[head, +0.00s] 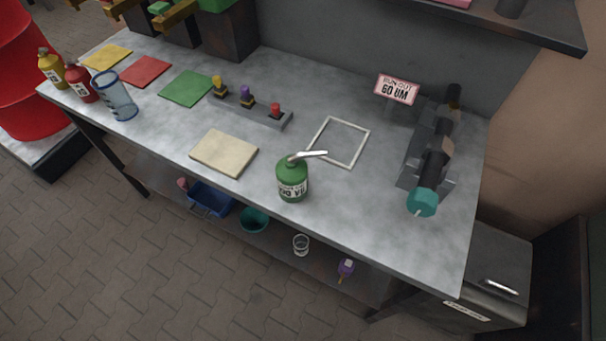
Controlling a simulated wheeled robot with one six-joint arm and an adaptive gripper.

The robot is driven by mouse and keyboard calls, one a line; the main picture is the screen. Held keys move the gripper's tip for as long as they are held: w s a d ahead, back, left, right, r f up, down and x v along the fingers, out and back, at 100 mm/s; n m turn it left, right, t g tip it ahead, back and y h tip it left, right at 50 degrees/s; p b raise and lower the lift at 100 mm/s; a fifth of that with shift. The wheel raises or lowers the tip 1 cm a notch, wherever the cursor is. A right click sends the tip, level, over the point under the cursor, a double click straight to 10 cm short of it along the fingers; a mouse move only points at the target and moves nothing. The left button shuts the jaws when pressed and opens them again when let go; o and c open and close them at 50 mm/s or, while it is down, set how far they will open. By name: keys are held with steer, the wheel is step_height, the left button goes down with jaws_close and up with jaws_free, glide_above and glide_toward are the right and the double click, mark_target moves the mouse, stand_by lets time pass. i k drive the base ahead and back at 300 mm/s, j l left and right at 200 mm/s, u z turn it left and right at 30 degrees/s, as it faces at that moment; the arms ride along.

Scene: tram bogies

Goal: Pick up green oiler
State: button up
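The green oiler (292,179) stands upright on the grey workbench (390,220), close to its front edge. It has a rounded green body, a pale label with dark lettering that is too small to read surely, and a light metal spout pointing right. Nothing touches it. My gripper is not in view.
A beige pad (224,153) lies left of the oiler, and a white square outline (339,142) lies behind right. A block with knobs (252,108) is behind it. A dark shaft with a teal end (422,201) lies right. Yellow and red bottles (80,84) stand far left.

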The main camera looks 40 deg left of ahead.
mark_target(290, 170)
steer(key=k+l+u, duration=0.1)
steer(key=u, duration=0.3)
steer(key=k+u, duration=0.2)
steer(key=u, duration=0.15)
steer(key=k+u, duration=0.15)
steer(key=u, duration=0.25)
